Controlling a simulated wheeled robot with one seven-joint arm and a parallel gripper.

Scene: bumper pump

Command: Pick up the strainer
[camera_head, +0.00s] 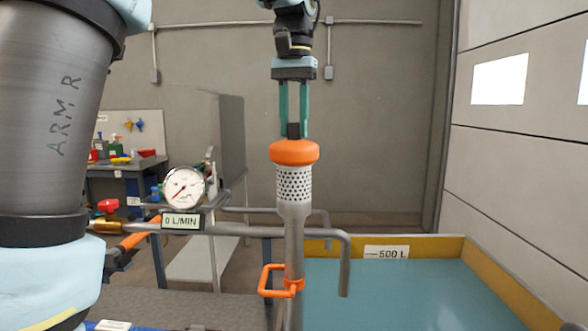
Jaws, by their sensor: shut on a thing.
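The strainer (295,187) is an upright grey piece with a perforated section, an orange cap (294,152) and a small dark knob (293,130) on top. A grey tube runs down from its perforated part. My gripper (293,130) points straight down from above, its two green fingers shut on the dark knob, one on each side. Whether the strainer's lower end touches anything is hidden behind the pipe and the orange bracket.
An orange bracket (281,283) surrounds the lower grey tube. A grey pipe (346,265) bends down beside it. A round gauge (184,188) reads near a "0 L/MIN" label at left. A yellow-edged tank (500,275) marked 500 L lies at lower right. A workbench stands at the back left.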

